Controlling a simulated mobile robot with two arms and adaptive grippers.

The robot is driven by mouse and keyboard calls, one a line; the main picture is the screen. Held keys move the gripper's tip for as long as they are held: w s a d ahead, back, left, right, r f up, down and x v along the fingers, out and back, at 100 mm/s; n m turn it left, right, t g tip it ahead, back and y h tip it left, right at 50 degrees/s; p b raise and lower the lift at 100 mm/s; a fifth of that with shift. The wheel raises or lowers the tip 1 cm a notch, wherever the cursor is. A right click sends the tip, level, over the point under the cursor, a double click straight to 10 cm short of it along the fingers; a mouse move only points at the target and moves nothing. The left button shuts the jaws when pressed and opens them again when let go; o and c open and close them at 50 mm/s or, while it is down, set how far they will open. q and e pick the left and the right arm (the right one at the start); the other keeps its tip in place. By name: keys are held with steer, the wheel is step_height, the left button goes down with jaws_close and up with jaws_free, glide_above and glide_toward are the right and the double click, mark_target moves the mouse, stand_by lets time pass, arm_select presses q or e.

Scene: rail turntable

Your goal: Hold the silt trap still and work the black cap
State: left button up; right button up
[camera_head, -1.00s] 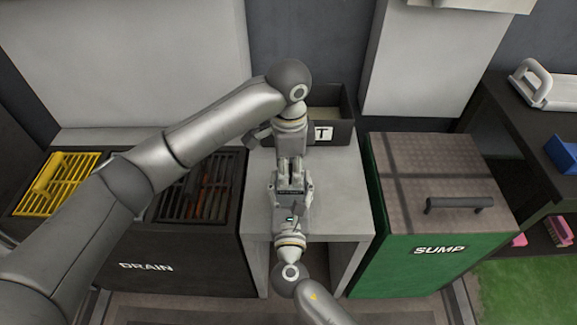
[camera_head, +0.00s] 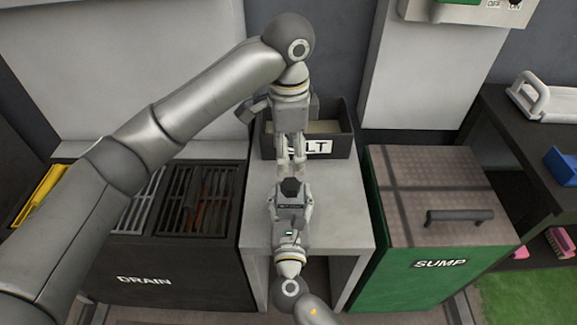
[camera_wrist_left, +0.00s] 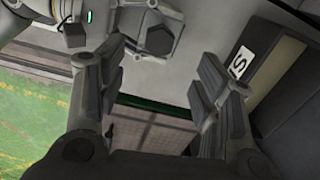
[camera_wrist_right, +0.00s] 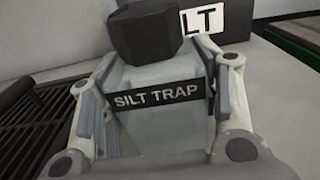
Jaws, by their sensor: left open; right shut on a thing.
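The silt trap (camera_wrist_right: 165,76), a grey body with a black "SILT TRAP" label, stands on the grey table. My right gripper (camera_head: 290,205) is shut on its sides; both fingers flank the label in the right wrist view. The black cap (camera_head: 290,187), a faceted knob, sits on top of the trap; it also shows in the right wrist view (camera_wrist_right: 146,32) and left wrist view (camera_wrist_left: 160,40). I cannot tell whether it is loose. My left gripper (camera_head: 290,170) is open and empty, beyond the cap; its fingers are apart in the left wrist view (camera_wrist_left: 158,75).
A black bin (camera_head: 341,140) with a partly hidden "SILT" label stands at the back of the table (camera_head: 345,205), behind my left gripper. The dark drain unit (camera_head: 195,262) with grates is left, the green sump box (camera_head: 440,270) right. The table's right part is clear.

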arm_select(q)
steer(key=shift+r, duration=1.2)
arm_select(e)
steer(key=o, duration=1.5)
